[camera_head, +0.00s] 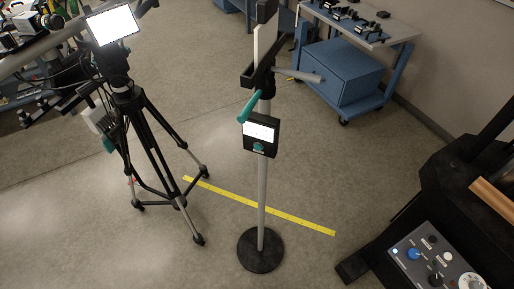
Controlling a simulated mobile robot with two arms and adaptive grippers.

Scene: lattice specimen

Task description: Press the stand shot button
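A thin grey pole stand (262,195) rises upright from a round black base (260,250) near the picture's middle. A small black control box (272,146) is fixed on the pole. It has a lit white screen (260,131) and, below that, a round teal button (258,147) facing me. A small light label sits under the button; its text is too small to read. A teal lever (251,105) and a black clamp (256,77) are higher on the pole. Neither of my grippers shows.
A black camera tripod (148,125) with a lit screen (112,25) stands left. A yellow floor strip (290,218) passes behind the pole. A blue wheeled cabinet (340,75) is back right. A control panel (432,262) is on dark equipment at lower right. Floor at lower left is clear.

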